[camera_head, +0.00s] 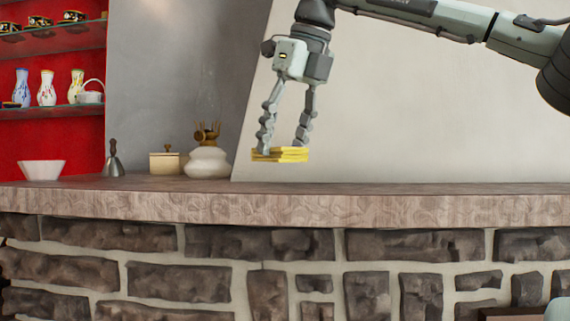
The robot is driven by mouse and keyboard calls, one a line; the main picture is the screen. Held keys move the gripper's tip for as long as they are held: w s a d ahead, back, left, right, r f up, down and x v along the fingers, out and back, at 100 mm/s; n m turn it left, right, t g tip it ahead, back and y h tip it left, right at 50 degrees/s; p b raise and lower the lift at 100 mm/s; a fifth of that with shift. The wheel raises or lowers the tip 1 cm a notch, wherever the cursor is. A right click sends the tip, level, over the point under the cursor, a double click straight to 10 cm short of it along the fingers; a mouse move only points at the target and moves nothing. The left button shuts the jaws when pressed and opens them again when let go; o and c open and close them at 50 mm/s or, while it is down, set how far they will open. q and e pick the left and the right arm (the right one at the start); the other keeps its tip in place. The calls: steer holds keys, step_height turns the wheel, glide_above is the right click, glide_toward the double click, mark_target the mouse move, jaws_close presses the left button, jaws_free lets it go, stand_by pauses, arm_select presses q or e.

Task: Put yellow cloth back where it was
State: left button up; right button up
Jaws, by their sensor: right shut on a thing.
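The yellow cloth (283,155) is a small folded stack in the middle of the head view. My right gripper (282,148) points down and is shut on the cloth, with a finger at each side of it. The cloth appears raised above the stone ledge (380,207), though the exact gap is hard to judge. My left gripper is not in view.
On the ledge, left of the cloth, stand a white teapot-like pot (208,163), a cream lidded pot (165,162), a bell (113,162) and a white bowl (41,170). Red shelves (50,113) hold vases. The ledge right of the cloth looks clear.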

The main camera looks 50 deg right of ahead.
mark_target(285, 160)
steer(key=shift+d+f, duration=0.2)
steer(key=shift+f, duration=0.05)
step_height(285, 160, down, 3)
steer(key=shift+f, duration=0.35)
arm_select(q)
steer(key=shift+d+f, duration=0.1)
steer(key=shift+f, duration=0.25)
arm_select(e)
steer(key=shift+f, duration=0.1)
steer(key=o, duration=1)
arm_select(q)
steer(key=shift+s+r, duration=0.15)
arm_select(e)
steer(key=shift+o, duration=0.6)
